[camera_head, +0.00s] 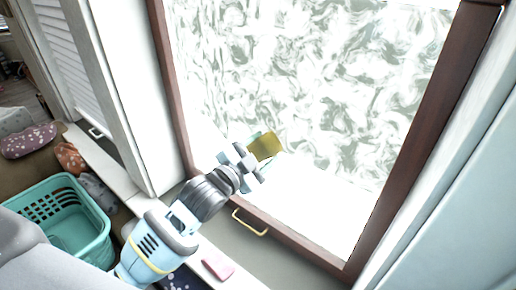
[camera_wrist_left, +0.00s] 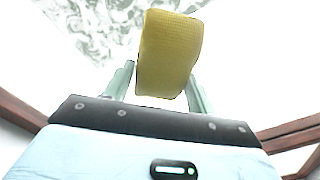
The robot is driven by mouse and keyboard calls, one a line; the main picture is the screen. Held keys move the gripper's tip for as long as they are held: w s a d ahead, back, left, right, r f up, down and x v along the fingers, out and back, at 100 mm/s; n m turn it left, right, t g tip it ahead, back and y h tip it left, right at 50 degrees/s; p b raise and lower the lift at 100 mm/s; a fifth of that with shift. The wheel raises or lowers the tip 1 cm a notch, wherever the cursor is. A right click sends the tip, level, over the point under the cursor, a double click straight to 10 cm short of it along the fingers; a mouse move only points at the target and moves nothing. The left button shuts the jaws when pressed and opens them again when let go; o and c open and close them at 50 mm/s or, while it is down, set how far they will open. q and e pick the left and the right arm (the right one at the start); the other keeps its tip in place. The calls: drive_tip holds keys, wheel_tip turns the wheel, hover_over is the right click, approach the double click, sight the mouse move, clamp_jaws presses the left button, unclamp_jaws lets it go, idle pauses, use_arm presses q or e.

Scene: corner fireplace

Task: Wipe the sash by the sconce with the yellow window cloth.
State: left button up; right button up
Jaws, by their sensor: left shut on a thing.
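The yellow window cloth (camera_head: 267,146) is in front of the lower part of the window pane. It also shows large in the left wrist view (camera_wrist_left: 168,52), between the fingers. My left gripper (camera_head: 256,157) is shut on the cloth. The brown-framed sash (camera_head: 302,252) surrounds a pane with a swirling grey-white pattern (camera_head: 320,80). I cannot tell whether the cloth touches the glass. No sconce shows in these views. My right gripper is not in view.
A pink block (camera_head: 218,266) lies on the ledge. A teal basket (camera_head: 62,222) stands at the lower left, with cushions (camera_head: 28,140) beyond it. White shutters (camera_head: 75,50) are at the left.

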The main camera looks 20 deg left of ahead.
sight(303, 150)
use_arm(q)
drive_tip(key=shift+s+d+r, duration=0.1)
drive_tip(key=shift+s+d, duration=0.15)
drive_tip(key=shift+d, duration=0.3)
drive_tip(key=shift+s+d+r, duration=0.1)
drive_tip(key=shift+s+d, duration=0.1)
drive_tip(key=shift+d, duration=0.35)
drive_tip(key=shift+d, duration=0.1)
drive_tip(key=shift+s+d, duration=0.25)
drive_tip(key=shift+d, duration=0.55)
drive_tip(key=shift+s+d, duration=0.25)
drive_tip(key=shift+d, duration=0.5)
drive_tip(key=shift+s+d, duration=0.35)
drive_tip(key=shift+d, duration=0.5)
drive_tip(key=shift+s+d, duration=0.3)
drive_tip(key=shift+d, duration=0.5)
drive_tip(key=shift+r, duration=0.15)
drive_tip(key=shift+w+r, duration=0.1)
drive_tip(key=shift+r, duration=0.95)
